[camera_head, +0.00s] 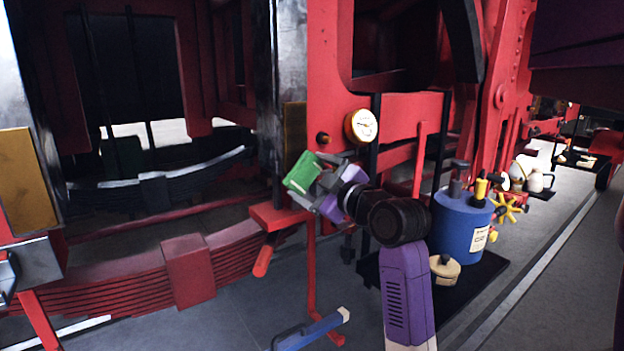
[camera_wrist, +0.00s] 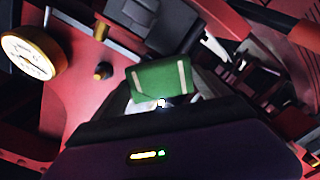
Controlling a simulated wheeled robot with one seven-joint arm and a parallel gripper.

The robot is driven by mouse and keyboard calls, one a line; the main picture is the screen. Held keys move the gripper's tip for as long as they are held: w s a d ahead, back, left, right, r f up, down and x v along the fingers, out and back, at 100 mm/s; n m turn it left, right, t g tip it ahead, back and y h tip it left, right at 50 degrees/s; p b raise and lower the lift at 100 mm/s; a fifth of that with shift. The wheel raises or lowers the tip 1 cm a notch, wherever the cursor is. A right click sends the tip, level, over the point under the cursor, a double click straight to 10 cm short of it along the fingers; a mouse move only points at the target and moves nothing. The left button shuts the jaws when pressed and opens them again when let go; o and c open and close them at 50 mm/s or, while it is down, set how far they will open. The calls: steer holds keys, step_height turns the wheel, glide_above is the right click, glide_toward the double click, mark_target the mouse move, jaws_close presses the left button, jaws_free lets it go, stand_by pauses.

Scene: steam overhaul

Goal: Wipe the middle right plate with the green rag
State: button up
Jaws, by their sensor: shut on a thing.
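The green rag (camera_head: 299,172) is held at the tip of my gripper (camera_head: 318,184), in front of the red frame. It also shows in the wrist view (camera_wrist: 160,80), as a green pad with pale strips at its sides. My gripper is shut on it; the fingertips are mostly hidden. Another brass plate (camera_head: 22,182) is at the far left.
A round gauge (camera_head: 361,126) sits right of my gripper; it also shows in the wrist view (camera_wrist: 32,55). A red ledge (camera_head: 278,215) is just below the rag. A blue tank (camera_head: 463,232) stands on a black mat at right. A blue-handled tool (camera_head: 312,330) is below.

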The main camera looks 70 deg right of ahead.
steer(key=shift+w+d, duration=0.35)
steer(key=shift+w, duration=0.25)
steer(key=shift+s+a+r+p, duration=0.1)
steer(key=shift+r+p, duration=1.45)
steer(key=shift+r, duration=0.5)
steer(key=shift+r+p, duration=1.45)
steer(key=shift+r, duration=0.55)
steer(key=shift+r+p, duration=1.5)
steer(key=shift+r, duration=0.4)
steer(key=shift+r+p, duration=0.6)
steer(key=shift+r, duration=1.35)
steer(key=b, duration=0.4)
glide_above(307, 158)
steer(key=shift+s+f, duration=0.1)
steer(key=shift+f, duration=2.05)
steer(key=shift+w+f+b, duration=0.2)
steer(key=shift+f+b, duration=4)
steer(key=shift+f, duration=1.6)
